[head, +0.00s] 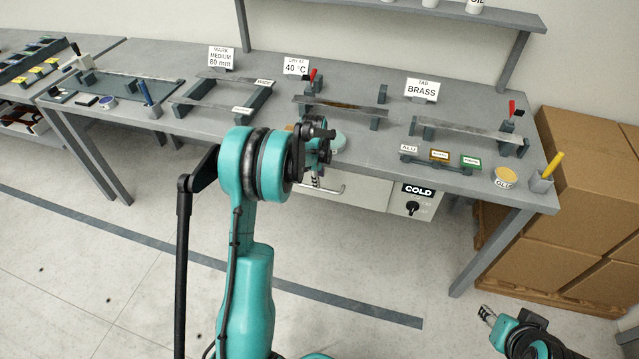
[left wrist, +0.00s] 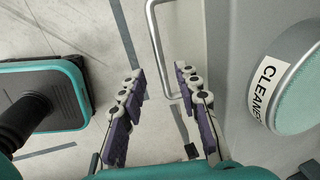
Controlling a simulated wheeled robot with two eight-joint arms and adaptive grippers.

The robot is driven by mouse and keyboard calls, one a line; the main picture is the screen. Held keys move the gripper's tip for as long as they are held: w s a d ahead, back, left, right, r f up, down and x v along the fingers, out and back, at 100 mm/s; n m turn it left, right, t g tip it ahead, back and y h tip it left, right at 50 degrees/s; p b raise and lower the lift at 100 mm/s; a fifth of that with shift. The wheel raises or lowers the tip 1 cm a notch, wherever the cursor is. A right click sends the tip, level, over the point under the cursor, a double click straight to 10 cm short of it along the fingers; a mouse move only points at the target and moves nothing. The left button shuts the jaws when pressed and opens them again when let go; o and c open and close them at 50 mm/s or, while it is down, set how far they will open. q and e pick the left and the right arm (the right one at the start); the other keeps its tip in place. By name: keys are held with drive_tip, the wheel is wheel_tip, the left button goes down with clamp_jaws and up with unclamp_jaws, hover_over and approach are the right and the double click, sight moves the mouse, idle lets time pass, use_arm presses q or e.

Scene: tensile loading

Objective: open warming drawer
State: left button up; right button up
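The warming drawer (head: 362,198) hangs under the table's front edge, and its pale front looks closed. Its metal bar handle (head: 330,188) is partly hidden by my left arm. The handle also shows in the left wrist view (left wrist: 156,45), running down toward the space between my left fingers. My left gripper (left wrist: 160,72) is open and empty, with the fingers apart on either side of the handle's lower end. In the head view the left gripper (head: 318,145) is mostly hidden by its own wrist. My right gripper (head: 487,316) is low at the right, away from the table.
A panel (head: 411,202) marked COLD with a black knob is right of the drawer. A round CLEAN-labelled pad (left wrist: 290,90) sits on the table close to my left gripper. Fixtures and signs cover the tabletop (head: 375,160). Cardboard boxes (head: 580,170) stand at the right. Floor in front is clear.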

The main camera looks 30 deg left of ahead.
use_arm(q)
drive_tip(key=f+b, duration=0.1)
drive_tip(key=f, duration=0.1)
drive_tip(key=w+f, duration=0.1)
drive_tip(key=f, duration=0.2)
drive_tip(key=shift+a+f+b, duration=0.15)
drive_tip(key=shift+f+b, duration=0.15)
drive_tip(key=shift+b, duration=0.1)
clamp_jaws()
